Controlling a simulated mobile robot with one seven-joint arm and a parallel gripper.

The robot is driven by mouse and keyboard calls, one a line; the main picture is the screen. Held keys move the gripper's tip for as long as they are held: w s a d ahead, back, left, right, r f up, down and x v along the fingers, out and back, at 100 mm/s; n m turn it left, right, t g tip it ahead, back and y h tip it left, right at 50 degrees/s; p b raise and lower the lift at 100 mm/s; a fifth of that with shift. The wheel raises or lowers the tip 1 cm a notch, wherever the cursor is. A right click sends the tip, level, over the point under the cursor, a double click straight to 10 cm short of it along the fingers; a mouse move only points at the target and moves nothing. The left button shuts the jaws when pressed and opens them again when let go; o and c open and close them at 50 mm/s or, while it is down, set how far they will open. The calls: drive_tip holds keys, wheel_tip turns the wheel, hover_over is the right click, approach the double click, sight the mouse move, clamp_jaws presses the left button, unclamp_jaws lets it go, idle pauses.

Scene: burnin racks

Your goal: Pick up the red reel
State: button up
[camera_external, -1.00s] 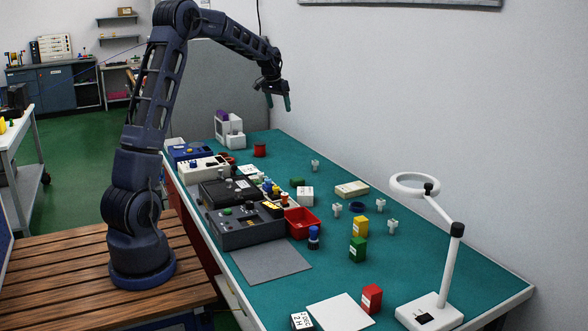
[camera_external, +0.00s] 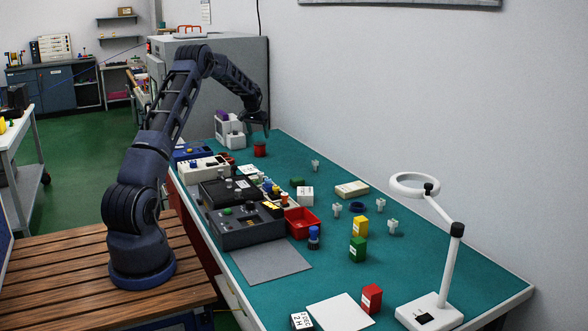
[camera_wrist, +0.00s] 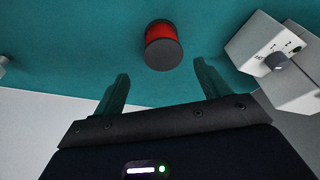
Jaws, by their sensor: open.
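The red reel (camera_external: 260,149) stands upright on the teal mat at the far end of the bench, right of a white device. In the wrist view the reel (camera_wrist: 162,45) has a red middle and dark flanges, and sits ahead of the fingertips, roughly between their lines. My gripper (camera_external: 255,130) is just above and beside the reel in the external view. In the wrist view my gripper (camera_wrist: 160,72) has its two fingers wide apart with nothing between them. I cannot tell the exact gap to the reel.
The white device (camera_external: 230,131) stands close to the left of the reel; it also shows at right in the wrist view (camera_wrist: 262,42). A small white part (camera_external: 315,166) lies to the right. The teal mat (camera_external: 290,150) around the reel is mostly clear. The wall is close behind.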

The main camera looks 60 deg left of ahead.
sight(259, 143)
drive_tip(key=x, duration=0.4)
drive_tip(key=shift+f, duration=0.2)
drive_tip(key=shift+x, duration=2.6)
drive_tip(key=shift+s+a, duration=0.2)
drive_tip(key=c, duration=1.1)
